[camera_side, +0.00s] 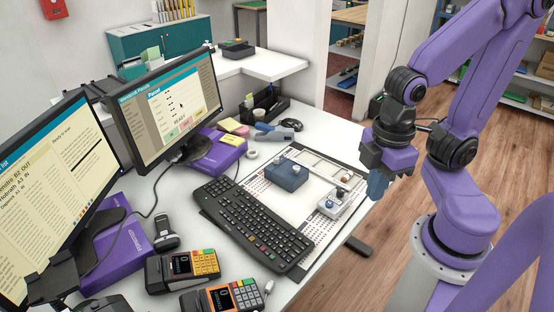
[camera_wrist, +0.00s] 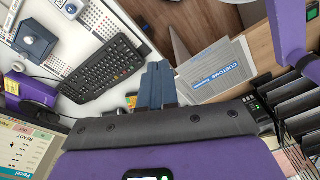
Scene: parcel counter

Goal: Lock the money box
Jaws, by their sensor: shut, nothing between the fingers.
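The shut fingers also show in the wrist view (camera_wrist: 155,84).
A small grey unit with knobs (camera_side: 333,204) stands right of the money box. The black keyboard (camera_side: 252,222) lies in front. Two monitors (camera_side: 170,98) and card terminals (camera_side: 182,268) fill the left and front. Customs papers (camera_wrist: 217,70) show in the wrist view, beside black racks (camera_wrist: 292,100).

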